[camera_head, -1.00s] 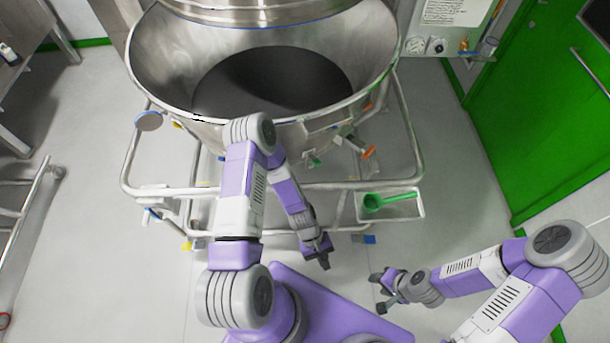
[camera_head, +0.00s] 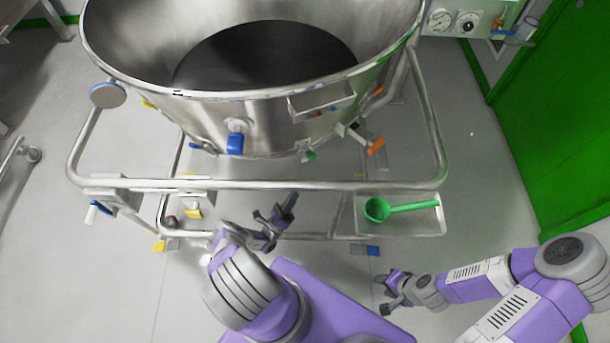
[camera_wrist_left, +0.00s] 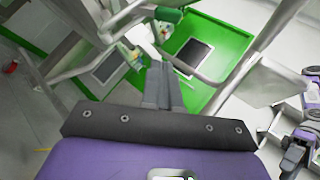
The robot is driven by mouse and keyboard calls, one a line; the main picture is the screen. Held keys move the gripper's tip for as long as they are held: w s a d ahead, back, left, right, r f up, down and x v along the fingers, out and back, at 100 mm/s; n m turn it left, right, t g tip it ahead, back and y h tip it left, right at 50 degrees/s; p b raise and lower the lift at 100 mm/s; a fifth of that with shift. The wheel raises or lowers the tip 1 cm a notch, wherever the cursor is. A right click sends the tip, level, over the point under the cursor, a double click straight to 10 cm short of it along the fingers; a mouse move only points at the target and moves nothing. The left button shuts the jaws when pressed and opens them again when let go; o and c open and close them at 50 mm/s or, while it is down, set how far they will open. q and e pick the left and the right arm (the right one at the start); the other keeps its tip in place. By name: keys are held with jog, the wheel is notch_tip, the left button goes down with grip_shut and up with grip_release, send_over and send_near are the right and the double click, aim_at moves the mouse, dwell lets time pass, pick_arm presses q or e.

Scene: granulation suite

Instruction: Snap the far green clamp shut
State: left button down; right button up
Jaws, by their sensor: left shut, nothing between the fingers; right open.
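A small green handle (camera_head: 310,155), likely the green clamp, shows under the rim of the steel bowl (camera_head: 200,110). It is too small to tell whether it is open or shut. A green part (camera_wrist_left: 168,15) also shows at the top of the left wrist view; I cannot tell if it is the same one. My left gripper (camera_head: 290,200) is shut and empty, below and left of the green handle and apart from it. Its closed fingers (camera_wrist_left: 162,85) point up the left wrist view. My right gripper (camera_head: 383,294) is open and empty, low over the floor.
A steel tube frame (camera_head: 270,184) runs around the bowl in front of me. A blue-handled fitting (camera_head: 236,143) and an orange handle (camera_head: 377,147) flank the green one. A green scoop (camera_head: 400,207) lies on a tray (camera_head: 430,226) at right. Open floor lies at left.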

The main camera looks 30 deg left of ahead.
pick_arm(q)
send_near(309, 153)
jog(key=w+d+f, duration=0.2)
jog(key=w+d, duration=0.1)
jog(key=r, duration=0.1)
jog(key=w+a+r, duration=0.1)
jog(key=a+r, duration=0.1)
jog(key=shift+w+r, duration=0.15)
jog(key=shift+r, duration=0.25)
